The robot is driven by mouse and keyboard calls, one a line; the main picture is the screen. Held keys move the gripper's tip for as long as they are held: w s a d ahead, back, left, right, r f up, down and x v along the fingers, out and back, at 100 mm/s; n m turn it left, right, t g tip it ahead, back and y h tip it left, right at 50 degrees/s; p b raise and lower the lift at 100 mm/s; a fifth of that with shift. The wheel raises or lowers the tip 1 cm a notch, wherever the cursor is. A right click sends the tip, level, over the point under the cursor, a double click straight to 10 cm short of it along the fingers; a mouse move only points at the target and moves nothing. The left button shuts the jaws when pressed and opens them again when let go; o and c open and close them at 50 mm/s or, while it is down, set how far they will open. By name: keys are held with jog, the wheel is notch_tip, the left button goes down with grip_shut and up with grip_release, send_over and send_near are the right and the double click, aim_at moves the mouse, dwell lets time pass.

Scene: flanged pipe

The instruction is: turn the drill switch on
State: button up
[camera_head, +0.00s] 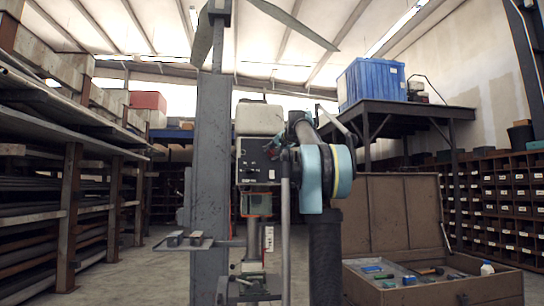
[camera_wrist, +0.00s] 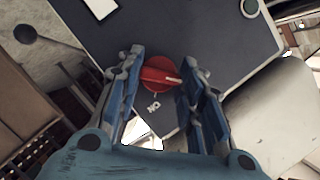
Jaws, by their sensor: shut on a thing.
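The red rotary drill switch (camera_wrist: 158,75) is on the dark control panel (camera_wrist: 205,45) in the wrist view. Its pale pointer mark points right. A white "ON" label (camera_wrist: 153,105) is printed just below the knob. My gripper (camera_wrist: 161,68) has its blue-grey fingers on either side of the knob, shut on it. In the head view the drill press stands in the middle, with its grey control box (camera_head: 257,158) facing me. My arm covers the right side of the box, and I cannot make out the switch or the fingertips there.
A grey column (camera_head: 213,130) stands just left of the drill. An open brown chest (camera_head: 385,220) with tools is at right. A rack of long stock (camera_head: 72,190) lines the left. A small side tray (camera_head: 183,242) juts out left of the column.

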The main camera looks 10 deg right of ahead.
jog(key=m+y, duration=0.1)
jog(key=m, duration=0.1)
jog(key=m+t, duration=0.1)
jog(key=shift+d+f+m+y, duration=0.15)
jog(key=shift+f+m+y, duration=0.05)
jog(key=shift+m+y, duration=0.2)
jog(key=shift+f+m+t, duration=0.15)
jog(key=shift+m+t, duration=0.65)
jog(key=shift+m, duration=1.3)
jog(key=shift+f+m+t, duration=0.1)
jog(key=shift+m+t, duration=0.7)
jog(key=shift+m, duration=1.3)
jog(key=shift+f+m+t, duration=0.15)
jog(key=shift+m+t, duration=0.65)
jog(key=shift+m, duration=1.3)
jog(key=o, duration=1.1)
jog(key=shift+c, duration=0.2)
jog(key=v, duration=1.1)
jog(key=shift+s+f, duration=0.2)
jog(key=shift+s, duration=0.2)
